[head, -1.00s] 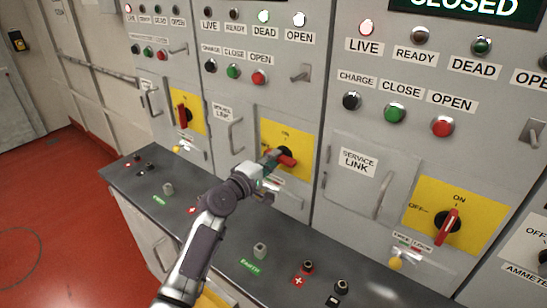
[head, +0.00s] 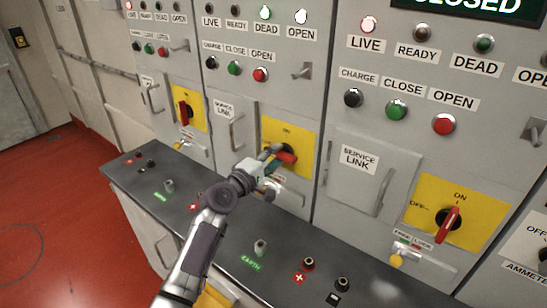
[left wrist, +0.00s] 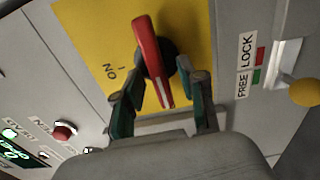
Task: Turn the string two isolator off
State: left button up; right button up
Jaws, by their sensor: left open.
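The middle panel's isolator has a red handle (head: 286,156) on a yellow plate (head: 304,140). The handle lies sideways, across the ON direction. In the left wrist view the red handle (left wrist: 146,45) has a white line at its near end, pointing away from the side of the ON mark. My left gripper (head: 275,164) is open at this handle. In the left wrist view its fingers (left wrist: 160,104) stand on both sides of the handle's near end, with gaps visible. The OFF mark is hidden. My right gripper is out of view.
A FREE/LOCK slider with a yellow knob (left wrist: 305,93) sits beside the plate. The right panel's red isolator handle (head: 448,224) stands near upright, as does the left panel's (head: 184,110). A dark ledge (head: 225,245) with terminals runs below my arm.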

pick_arm(q)
jog(key=shift+s, duration=0.1)
jog(key=v, duration=1.2)
